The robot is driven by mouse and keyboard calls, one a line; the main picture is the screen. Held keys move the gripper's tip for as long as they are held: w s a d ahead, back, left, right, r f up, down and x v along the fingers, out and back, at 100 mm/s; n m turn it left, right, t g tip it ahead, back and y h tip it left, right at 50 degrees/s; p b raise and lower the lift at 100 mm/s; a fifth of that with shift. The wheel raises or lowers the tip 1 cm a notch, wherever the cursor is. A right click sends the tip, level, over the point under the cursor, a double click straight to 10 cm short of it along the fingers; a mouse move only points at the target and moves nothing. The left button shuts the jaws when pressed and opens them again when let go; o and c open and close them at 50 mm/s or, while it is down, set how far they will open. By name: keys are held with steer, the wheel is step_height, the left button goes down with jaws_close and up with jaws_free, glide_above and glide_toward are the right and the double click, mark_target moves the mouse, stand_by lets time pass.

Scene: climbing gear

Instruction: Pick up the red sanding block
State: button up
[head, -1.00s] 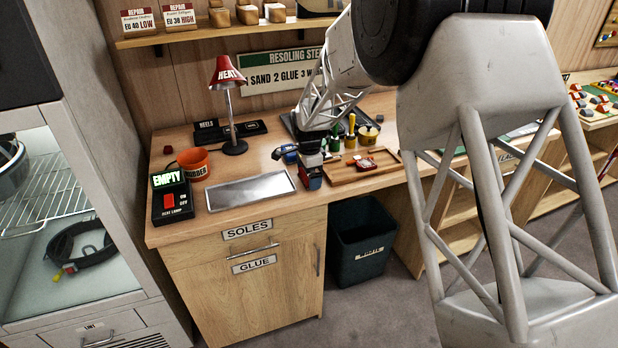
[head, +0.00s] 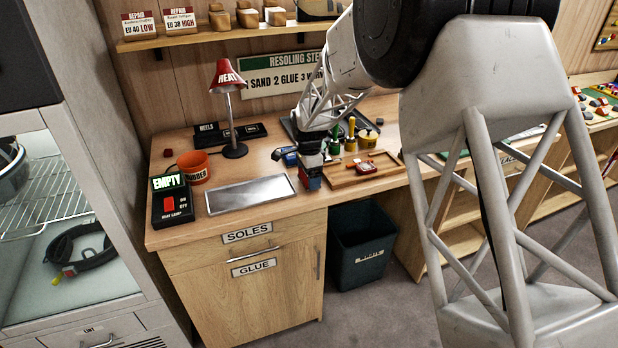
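My gripper (head: 309,178) is over the front middle of the wooden bench, pointing down between a metal tray and a wooden tray. Blue and red parts show at its lower end. They are too small to tell fingers from a held thing, or whether the gripper is open or shut. A small dark red block (head: 168,153) lies at the bench's back left, well apart from the gripper. A red item with a pale mark (head: 366,168) lies in the wooden tray (head: 338,184), just right of the gripper. I cannot tell which red thing is the sanding block.
The metal tray (head: 249,194) lies left of the gripper. Behind stand a red lamp (head: 229,75), an orange pot (head: 194,166) and green- and yellow-handled tools (head: 350,134). A heat-lamp switch box (head: 171,203) is at front left. A dark bin (head: 361,245) stands below.

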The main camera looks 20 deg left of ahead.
step_height(320, 180, up, 2)
steer(key=shift+r, duration=0.1)
steer(key=shift+s+d+r, duration=0.15)
steer(key=shift+s+r, duration=0.05)
steer(key=shift+r, duration=0.05)
steer(key=s+d+r, duration=0.1)
steer(key=s+d, duration=0.8)
steer(key=s, duration=0.3)
steer(key=shift+s+r, duration=0.2)
steer(key=shift+s, duration=0.05)
steer(key=shift+d, duration=0.1)
